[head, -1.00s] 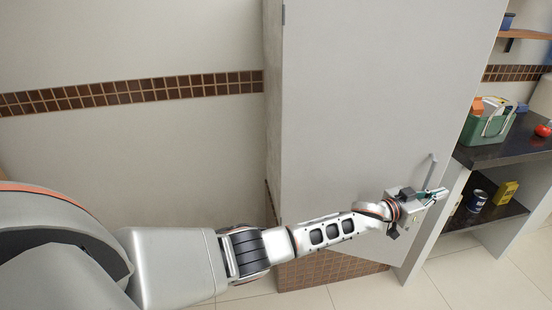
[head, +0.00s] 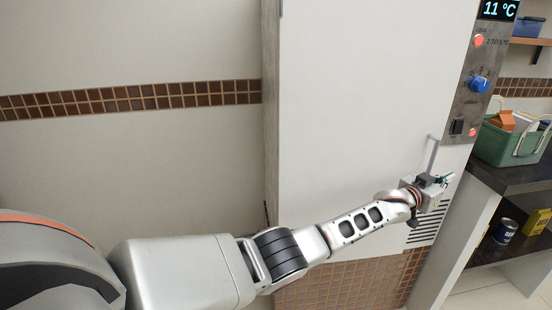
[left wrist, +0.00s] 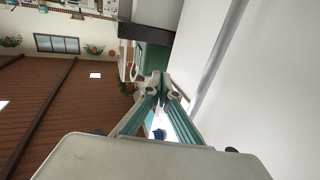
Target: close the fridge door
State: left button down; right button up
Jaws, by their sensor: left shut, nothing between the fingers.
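The fridge door (head: 350,110) is a tall, plain light panel in the middle of the head view. Its right edge lies along the control panel, and I see no clear gap there, though I cannot tell if it is fully flush. A slim grey handle (head: 433,155) stands near that edge. My left gripper (head: 447,181) is shut and empty at the door's right edge, just below the handle. In the left wrist view the shut green fingers (left wrist: 160,85) are beside the white door face (left wrist: 270,100). My right gripper is not in view.
The control panel (head: 465,95) has a temperature display, a blue knob (head: 479,84) and red lights. To the right, a dark counter (head: 510,178) holds a green basket (head: 498,146). A can (head: 505,231) and a yellow box (head: 537,222) stand on the shelf below.

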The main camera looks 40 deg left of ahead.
pick_arm(q)
jog(key=shift+w+a+r+y+b, duration=0.1)
jog(key=shift+w+a+y+b, duration=0.35)
jog(key=shift+w, duration=0.3)
